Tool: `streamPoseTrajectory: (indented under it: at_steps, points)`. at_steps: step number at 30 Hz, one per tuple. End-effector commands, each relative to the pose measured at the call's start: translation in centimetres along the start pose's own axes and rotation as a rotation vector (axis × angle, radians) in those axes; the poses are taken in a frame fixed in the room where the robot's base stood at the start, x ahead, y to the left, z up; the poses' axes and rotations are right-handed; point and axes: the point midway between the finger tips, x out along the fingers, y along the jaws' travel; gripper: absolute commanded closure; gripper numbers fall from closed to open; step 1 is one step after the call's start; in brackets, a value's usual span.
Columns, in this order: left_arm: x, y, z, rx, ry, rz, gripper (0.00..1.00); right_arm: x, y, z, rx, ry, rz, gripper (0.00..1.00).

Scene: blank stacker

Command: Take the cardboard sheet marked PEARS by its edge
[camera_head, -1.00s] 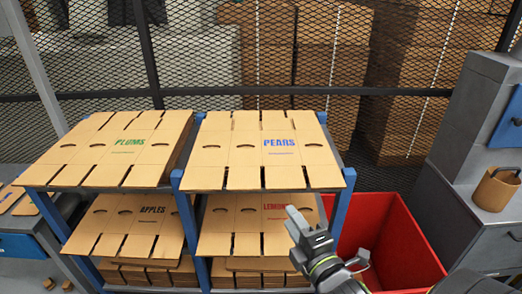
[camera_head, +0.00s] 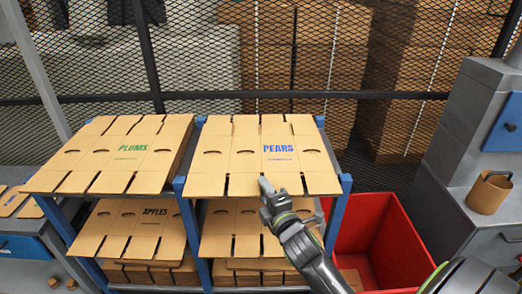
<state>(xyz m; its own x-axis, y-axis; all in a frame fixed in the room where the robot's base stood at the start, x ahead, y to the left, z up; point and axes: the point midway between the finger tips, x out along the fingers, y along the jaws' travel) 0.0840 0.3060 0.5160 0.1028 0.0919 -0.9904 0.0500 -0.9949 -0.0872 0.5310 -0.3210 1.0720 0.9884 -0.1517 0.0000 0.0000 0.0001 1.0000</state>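The PEARS sheet (camera_head: 215,183) is a flat, slotted tan cardboard blank with blue lettering. It lies on top of the right upper bay of the blue-framed rack, its front edge towards me. My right gripper (camera_head: 266,188) is at that front edge, left of the sheet's right corner, with its tip overlapping the edge in the picture. I cannot tell whether it touches the cardboard, or whether its fingers are apart or closed. The gripper hides a little of the edge. My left gripper is out of view.
The PLUMS sheet (camera_head: 108,152) lies in the upper left bay, close beside. The APPLES sheet (camera_head: 122,228) lies below it. Another sheet (camera_head: 228,222) lies below PEARS, partly hidden by my arm. A red bin (camera_head: 400,245) stands right of the rack; mesh fencing (camera_head: 200,60) stands behind.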

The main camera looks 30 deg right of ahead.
Motion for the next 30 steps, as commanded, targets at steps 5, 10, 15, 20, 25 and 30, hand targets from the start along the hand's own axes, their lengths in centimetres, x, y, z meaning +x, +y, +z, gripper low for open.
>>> streamPoseTrajectory:
  at_steps: [5,10,15,20,25,30]
  points:
    - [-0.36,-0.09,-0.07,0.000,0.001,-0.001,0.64,1.34,0.02,0.00,-0.001,0.001,0.000,0.67]
    - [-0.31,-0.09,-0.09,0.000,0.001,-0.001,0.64,1.39,-0.06,0.00,0.000,0.001,0.000,0.67]
    - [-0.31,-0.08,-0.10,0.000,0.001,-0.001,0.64,1.37,-0.06,0.01,0.000,0.001,0.000,0.82]
    - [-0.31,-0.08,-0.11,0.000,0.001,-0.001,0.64,1.37,-0.06,0.01,0.000,0.001,0.000,1.00]
    - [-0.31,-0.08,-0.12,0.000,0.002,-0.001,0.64,1.37,-0.01,0.00,-0.001,0.001,0.001,1.00]
    - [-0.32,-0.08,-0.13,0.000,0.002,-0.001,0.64,1.37,0.05,0.00,-0.001,0.001,0.001,1.00]
